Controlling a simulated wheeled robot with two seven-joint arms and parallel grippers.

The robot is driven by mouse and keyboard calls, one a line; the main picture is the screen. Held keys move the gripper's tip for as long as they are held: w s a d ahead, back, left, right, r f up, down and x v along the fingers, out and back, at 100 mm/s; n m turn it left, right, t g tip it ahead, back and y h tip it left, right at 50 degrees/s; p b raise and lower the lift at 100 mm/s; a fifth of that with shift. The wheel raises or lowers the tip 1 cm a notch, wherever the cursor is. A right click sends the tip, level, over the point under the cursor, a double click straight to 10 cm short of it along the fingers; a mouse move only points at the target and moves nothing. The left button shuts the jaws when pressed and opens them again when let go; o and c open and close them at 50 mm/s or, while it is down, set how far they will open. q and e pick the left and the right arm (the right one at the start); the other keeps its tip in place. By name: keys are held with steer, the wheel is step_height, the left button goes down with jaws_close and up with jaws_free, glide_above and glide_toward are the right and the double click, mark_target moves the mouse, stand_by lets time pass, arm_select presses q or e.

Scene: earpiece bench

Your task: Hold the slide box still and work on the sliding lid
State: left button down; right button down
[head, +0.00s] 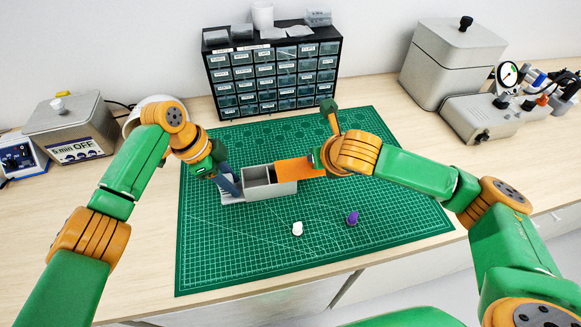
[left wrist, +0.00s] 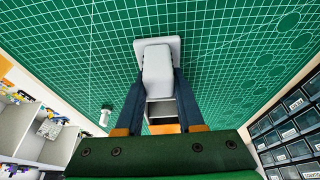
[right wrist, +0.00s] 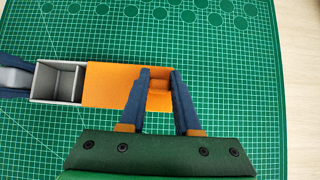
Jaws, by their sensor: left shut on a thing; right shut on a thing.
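The grey slide box (head: 272,188) lies on the green mat, with open compartments showing; they also show in the right wrist view (right wrist: 45,82). The orange sliding lid (right wrist: 108,85) extends out from the box's right end and is partly drawn off; it shows in the head view too (head: 293,169). My left gripper (left wrist: 158,85) is shut on a grey block (left wrist: 158,62) at the box's left end. My right gripper (right wrist: 160,78) is shut on the lid near its outer end. In the head view, my right wrist hides that end.
A white earpiece (head: 298,229) and a purple earpiece (head: 352,217) stand on the cutting mat (head: 250,255) in front of the box. A drawer cabinet (head: 275,75) stands behind. Machines stand at the back left and back right. The mat's front part is mostly clear.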

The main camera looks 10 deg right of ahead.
steer(key=shift+s+d+f, duration=0.2)
steer(key=shift+f, duration=0.15)
steer(key=shift+d, duration=1.4)
steer(key=c, duration=1)
jaws_free()
steer(key=shift+o, duration=0.2)
steer(key=shift+w+r, duration=0.15)
steer(key=shift+r, duration=2.6)
